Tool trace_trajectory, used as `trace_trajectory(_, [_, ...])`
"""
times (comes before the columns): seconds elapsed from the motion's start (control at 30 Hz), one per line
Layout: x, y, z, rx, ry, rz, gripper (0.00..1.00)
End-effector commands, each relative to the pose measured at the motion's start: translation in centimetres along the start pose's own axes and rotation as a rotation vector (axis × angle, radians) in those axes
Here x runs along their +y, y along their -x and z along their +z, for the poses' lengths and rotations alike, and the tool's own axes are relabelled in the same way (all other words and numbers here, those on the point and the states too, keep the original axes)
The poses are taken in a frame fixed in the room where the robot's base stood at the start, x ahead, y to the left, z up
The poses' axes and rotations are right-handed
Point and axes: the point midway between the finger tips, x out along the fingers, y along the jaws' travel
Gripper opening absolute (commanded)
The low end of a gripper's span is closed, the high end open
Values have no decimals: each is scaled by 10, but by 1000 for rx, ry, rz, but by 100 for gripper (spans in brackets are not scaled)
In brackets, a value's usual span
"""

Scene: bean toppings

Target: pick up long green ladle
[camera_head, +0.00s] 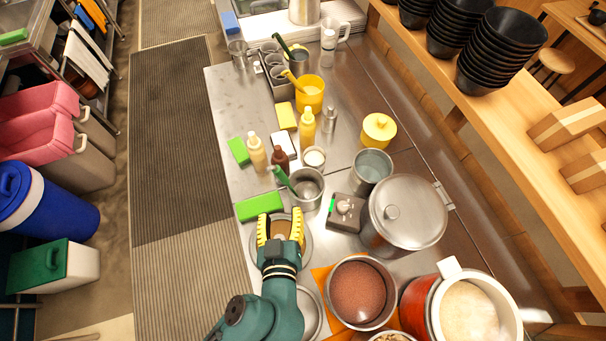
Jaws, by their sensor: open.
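A green ladle handle (283,178) leans out of a metal pot (307,188) in the middle of the steel counter, tilted up to the left. The ladle's lower end is hidden inside the pot. Another dark green handle (281,43) sticks up from a metal container at the far end of the counter. My gripper (280,216) has yellow-padded fingers spread apart and empty. It is below and left of the pot, over a round metal lid or dish, apart from the ladle.
A green block (259,206) lies just beyond my gripper. Squeeze bottles (257,152) stand left of the pot, and a small control box (346,211) sits to its right. A large lidded pot (408,212) and a bean pot (360,293) stand at the right. The counter's left strip is fairly clear.

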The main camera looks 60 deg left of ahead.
Motion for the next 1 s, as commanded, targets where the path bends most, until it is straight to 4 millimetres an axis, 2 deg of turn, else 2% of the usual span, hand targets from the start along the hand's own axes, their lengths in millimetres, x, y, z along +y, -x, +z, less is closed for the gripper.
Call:
trace_trajectory(0.1, [-2, -29, -3, 1, 4, -9, 59])
trace_trajectory(0.3, [0, -73, -2, 0, 1, -3, 59])
trace_trajectory(0.47, [1, -88, -2, 0, -1, 1, 59])
trace_trajectory(0.73, [0, -130, -2, -1, -1, 1, 59])
trace_trajectory(0.83, [0, -136, -1, -2, -2, 3, 59])
trace_trajectory(1.0, [0, -137, 0, -2, -2, 4, 59])
